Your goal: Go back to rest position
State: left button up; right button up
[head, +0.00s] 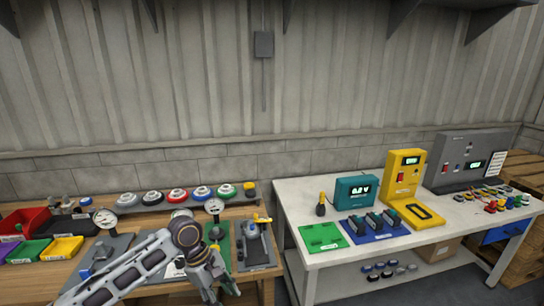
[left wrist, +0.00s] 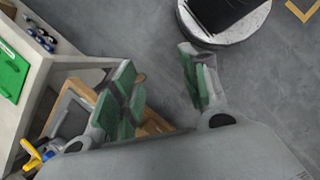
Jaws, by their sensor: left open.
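My left arm comes in from the lower left in the head view, over the wooden bench (head: 240,205). My left gripper (head: 222,287) points down at the front of that bench. In the left wrist view the left gripper (left wrist: 160,85) is open, with green pads on both fingers and nothing between them. Grey floor shows beyond the fingertips. My right gripper is in neither view.
A white table (head: 350,258) stands at right with a green mat (head: 322,237), a blue mat (head: 372,229), a teal meter (head: 355,191) and a yellow device (head: 404,174). Gauges (head: 105,218) and bins (head: 62,248) sit on the wooden bench. A gap separates the tables.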

pick_arm(q)
jog(key=w+a+f+m+t, duration=0.1)
jog(key=w+a+f+t, duration=0.1)
jog(key=w+f, duration=0.45)
jog(key=w+a+f+t, duration=0.1)
jog(key=w+f, duration=0.2)
jog(key=f, duration=0.7)
jog(key=s+a+f+m+t+y, duration=0.1)
jog(key=s+a+f+m, duration=0.2)
jog(key=f, duration=0.8)
jog(key=s+a+f+m+t+y, duration=0.1)
jog(key=s+a+f, duration=0.35)
jog(key=f, duration=0.75)
jog(key=s+a+f+m+g+y, duration=0.1)
jog(key=s+a+f+m, duration=0.1)
jog(key=s+f, duration=0.65)
jog(key=s+a+f+m+y, duration=0.1)
jog(key=s+a+f+m, duration=0.2)
jog(key=s+f, duration=0.55)
jog(key=s+d+f+m, duration=0.1)
jog(key=s+f+m, duration=0.1)
jog(key=s, duration=1.1)
jog(key=s+d+f+m+g, duration=0.1)
jog(key=s+f+m, duration=0.2)
jog(key=s, duration=1)
jog(key=shift+d+f+m, duration=0.25)
jog(key=shift+f+m, duration=0.05)
jog(key=shift+f, duration=0.25)
